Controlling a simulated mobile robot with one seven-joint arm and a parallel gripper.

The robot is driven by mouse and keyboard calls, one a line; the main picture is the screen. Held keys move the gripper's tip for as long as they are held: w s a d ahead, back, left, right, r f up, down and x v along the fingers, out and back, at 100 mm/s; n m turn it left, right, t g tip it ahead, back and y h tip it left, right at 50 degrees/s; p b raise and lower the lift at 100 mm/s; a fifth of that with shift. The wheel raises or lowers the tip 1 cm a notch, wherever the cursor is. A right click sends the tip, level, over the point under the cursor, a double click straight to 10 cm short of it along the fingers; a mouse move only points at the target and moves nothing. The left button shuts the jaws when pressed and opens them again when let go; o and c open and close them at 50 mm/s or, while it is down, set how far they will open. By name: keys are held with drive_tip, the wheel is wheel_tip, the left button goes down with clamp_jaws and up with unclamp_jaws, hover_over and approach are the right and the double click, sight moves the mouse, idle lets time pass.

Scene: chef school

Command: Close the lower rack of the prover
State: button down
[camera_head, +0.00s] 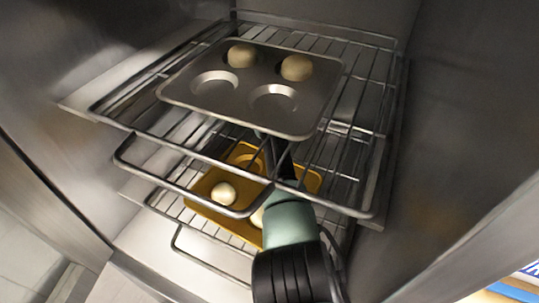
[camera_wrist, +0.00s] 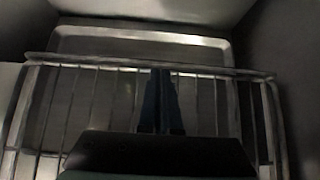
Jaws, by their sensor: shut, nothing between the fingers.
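The lower rack (camera_head: 180,214) of the prover is a metal wire shelf, with its handle loop (camera_head: 176,243) toward the front. A yellow tray (camera_head: 312,180) with pale dough balls (camera_head: 223,193) sits on it, partly hidden by my arm and the upper rack. My gripper reaches in below the upper rack, over the yellow tray; its tips are hidden in the head view. In the wrist view my gripper (camera_wrist: 161,78) is shut and empty, its dark fingers together in front of a wire rack (camera_wrist: 60,66). I cannot tell whether it touches the rack.
The upper rack (camera_head: 372,95) is above my arm, with a dark moulded tray (camera_head: 235,96) holding two dough balls (camera_head: 297,67). Metal prover walls (camera_head: 470,100) stand close on both sides, leaving a narrow space around my arm.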

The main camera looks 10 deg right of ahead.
drive_tip(key=s+a, duration=0.2)
drive_tip(key=s, duration=0.1)
drive_tip(key=s+a+p, duration=0.1)
drive_tip(key=s+a, duration=0.1)
drive_tip(key=s, duration=0.2)
drive_tip(key=s+a+p, duration=0.1)
drive_tip(key=s+a, duration=0.2)
drive_tip(key=shift+s+f, duration=0.2)
drive_tip(key=shift+f, duration=0.1)
